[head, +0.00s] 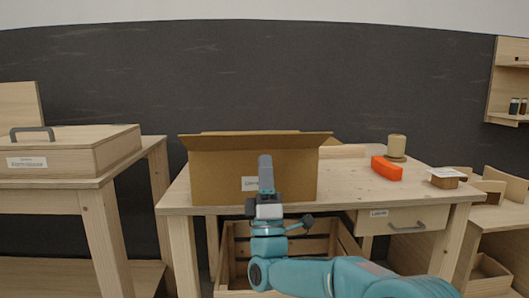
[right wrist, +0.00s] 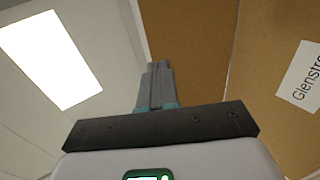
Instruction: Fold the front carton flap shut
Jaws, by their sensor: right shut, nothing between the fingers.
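The brown carton (head: 218,180) stands on the wooden table, its front wall with a white label facing me. Its front flap (head: 225,142) sticks outward toward me from the top edge, so it is open. My right gripper (head: 265,160) points up in front of the front wall, its tip just below the flap and partly covering the label. In the right wrist view the shut, empty fingers (right wrist: 157,68) point up at the flap's underside (right wrist: 190,35), with the labelled wall (right wrist: 262,90) to the right. I cannot tell whether they touch the flap. My left gripper is out of view.
On the table right of the carton are an orange block (head: 386,168), a beige cylinder (head: 397,146) and a small wooden box (head: 445,178). A slatted crate (head: 345,240) sits below. A lidded wooden box (head: 100,150) is on the left table.

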